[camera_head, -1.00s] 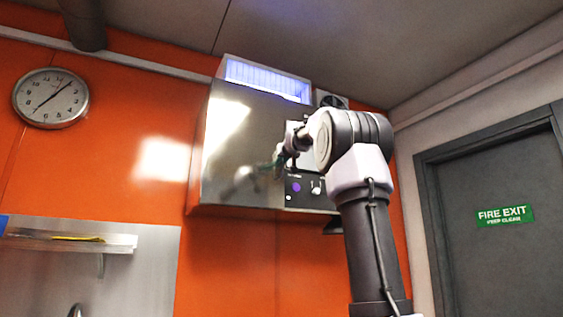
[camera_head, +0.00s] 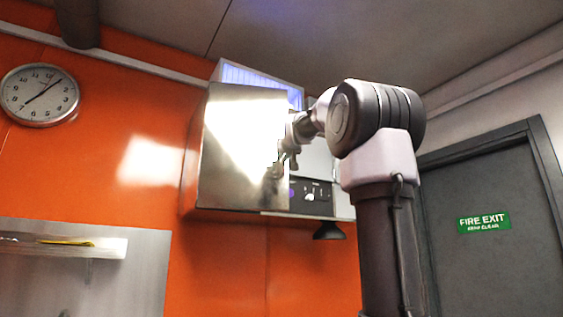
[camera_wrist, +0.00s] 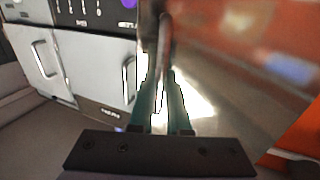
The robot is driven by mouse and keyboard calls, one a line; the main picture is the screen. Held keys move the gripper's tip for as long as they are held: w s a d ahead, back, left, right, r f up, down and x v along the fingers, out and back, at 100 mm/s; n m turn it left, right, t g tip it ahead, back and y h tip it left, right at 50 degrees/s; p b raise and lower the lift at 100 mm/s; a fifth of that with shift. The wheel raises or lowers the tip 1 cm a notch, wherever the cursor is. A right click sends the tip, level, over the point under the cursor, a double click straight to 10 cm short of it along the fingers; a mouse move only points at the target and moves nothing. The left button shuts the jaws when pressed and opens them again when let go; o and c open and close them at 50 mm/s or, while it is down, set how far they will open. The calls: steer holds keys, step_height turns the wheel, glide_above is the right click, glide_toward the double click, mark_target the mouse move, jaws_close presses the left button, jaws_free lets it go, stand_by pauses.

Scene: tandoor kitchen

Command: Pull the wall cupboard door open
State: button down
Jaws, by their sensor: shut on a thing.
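The wall cupboard door (camera_head: 232,150) is a shiny steel panel high on the orange wall in the head view, with a bright glare on it. It stands swung out a little, its right edge away from the cupboard. In the wrist view the door (camera_wrist: 235,65) is a blurred, reflective brown surface on the right. My gripper (camera_head: 279,168) is at the door's right side. In the wrist view my gripper (camera_wrist: 161,78) has its teal fingers shut on the upright door handle (camera_wrist: 164,40). The fingers partly hide the handle.
A control panel (camera_head: 311,196) with a purple knob is just right of the door. The wrist view shows a pale front with bar handles (camera_wrist: 45,58). A clock (camera_head: 40,95) and a steel shelf (camera_head: 70,245) are on the left; a grey fire exit door (camera_head: 480,190) is on the right.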

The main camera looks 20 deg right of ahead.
steer(key=s+a+m+g+h, duration=0.1)
steer(key=s+a+m+h, duration=0.15)
steer(key=s+a, duration=1.05)
steer(key=s+a+m+g+h, duration=0.1)
steer(key=s+a+m+h, duration=0.1)
steer(key=a, duration=0.4)
steer(key=s+a+m+g+h, duration=0.1)
steer(key=s+a+g+h, duration=0.1)
steer(key=a, duration=0.4)
steer(key=shift+s+a+m+g+h, duration=0.35)
steer(key=shift+s+h, duration=0.15)
steer(key=shift+h, duration=0.55)
steer(key=c, duration=0.9)
jaws_free()
